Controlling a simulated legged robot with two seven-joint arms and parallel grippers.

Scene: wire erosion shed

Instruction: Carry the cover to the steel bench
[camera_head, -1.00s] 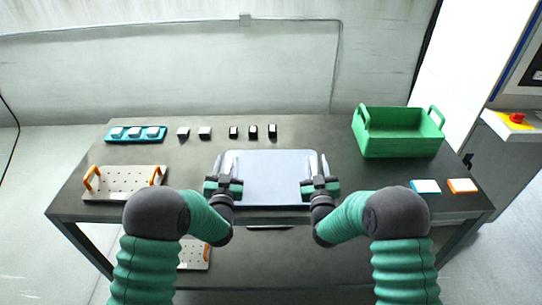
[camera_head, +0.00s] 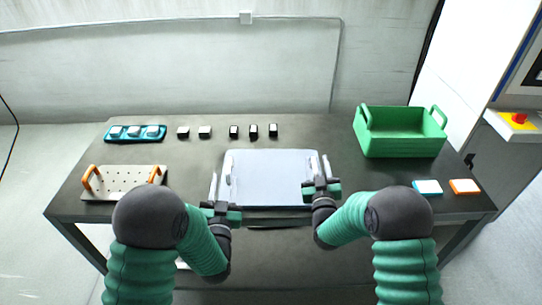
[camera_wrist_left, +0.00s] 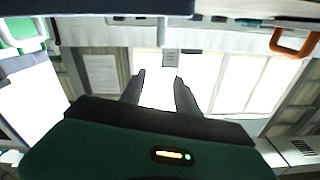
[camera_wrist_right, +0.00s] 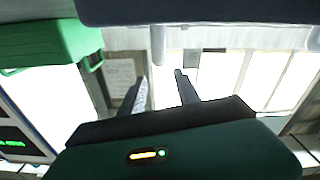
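The cover (camera_head: 270,178) is a pale blue-grey panel lying flat at the front middle of the dark bench (camera_head: 300,135). An upright pale handle (camera_head: 228,172) shows at its left side. My left gripper (camera_head: 220,198) is open and empty, below and left of that handle, near the cover's front left corner. Its fingers also stand apart in the left wrist view (camera_wrist_left: 157,85). My right gripper (camera_head: 318,172) is at the cover's right side, its fingers apart. In the right wrist view (camera_wrist_right: 164,82) a pale upright bar shows beyond the finger gap; I cannot tell if they touch it.
A green crate (camera_head: 400,148) stands back right. Blue (camera_head: 428,187) and orange (camera_head: 464,186) blocks lie at front right. A perforated plate with orange handles (camera_head: 122,183) lies left. A teal tray (camera_head: 134,140) and several small dark blocks (camera_head: 234,132) line the back.

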